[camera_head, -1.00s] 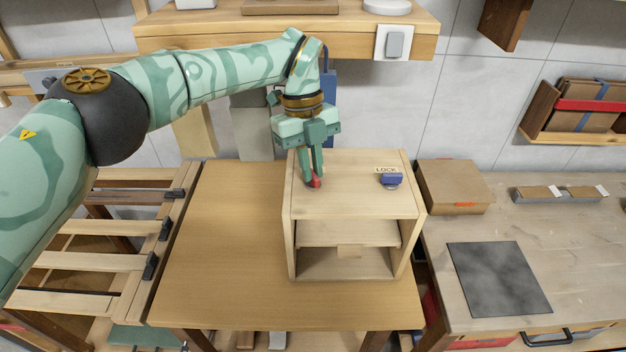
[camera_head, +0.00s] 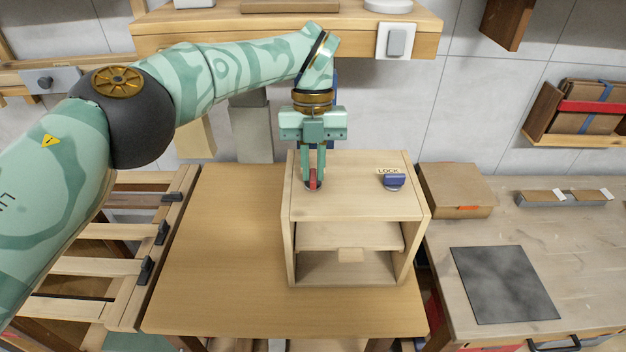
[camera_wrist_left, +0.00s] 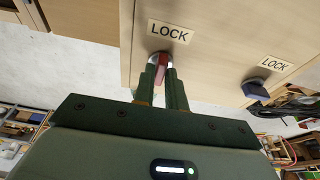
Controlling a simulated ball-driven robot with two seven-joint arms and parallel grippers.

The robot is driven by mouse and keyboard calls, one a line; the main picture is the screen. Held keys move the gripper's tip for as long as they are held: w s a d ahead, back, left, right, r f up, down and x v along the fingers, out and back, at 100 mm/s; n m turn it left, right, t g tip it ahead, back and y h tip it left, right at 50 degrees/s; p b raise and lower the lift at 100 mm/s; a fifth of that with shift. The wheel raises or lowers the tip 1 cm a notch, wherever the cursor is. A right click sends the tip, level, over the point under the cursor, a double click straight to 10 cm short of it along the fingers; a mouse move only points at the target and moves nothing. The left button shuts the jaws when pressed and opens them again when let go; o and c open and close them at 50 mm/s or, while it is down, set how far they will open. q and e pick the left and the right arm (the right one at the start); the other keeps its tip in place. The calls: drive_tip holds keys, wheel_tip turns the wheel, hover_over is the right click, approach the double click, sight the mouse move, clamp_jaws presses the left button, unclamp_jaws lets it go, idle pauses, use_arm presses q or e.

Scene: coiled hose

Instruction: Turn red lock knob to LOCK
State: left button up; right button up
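The red lock knob (camera_head: 313,181) is on the top panel of a small wooden cabinet (camera_head: 350,205), left of a blue knob (camera_head: 394,181). My left gripper (camera_head: 313,178) comes down from above with a finger on either side of the red knob and looks shut on it. In the left wrist view the red knob (camera_wrist_left: 161,66) sits between the fingertips, its grip running roughly toward a LOCK label (camera_wrist_left: 170,32). That label is hidden behind my gripper in the head view. My right gripper is out of view.
The blue knob has its own LOCK label (camera_head: 388,171) and its grip lies crosswise. The cabinet stands on a wooden table (camera_head: 220,260), clear on the left. A cardboard box (camera_head: 456,190) is on the right bench. A shelf (camera_head: 285,35) overhangs behind my arm.

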use_arm(q)
drive_tip(key=shift+o, duration=0.7)
drive_tip(key=shift+s+p+v, duration=0.25)
drive_tip(key=shift+p+v, duration=0.4)
drive_tip(key=shift+v, duration=0.35)
drive_tip(key=shift+s+p+v, duration=0.25)
drive_tip(key=shift+p+v, duration=0.35)
drive_tip(key=shift+v, duration=0.35)
drive_tip(key=shift+s+p+v, duration=0.2)
drive_tip(key=shift+p+v, duration=0.45)
drive_tip(key=shift+v, duration=0.35)
drive_tip(key=shift+r, duration=0.2)
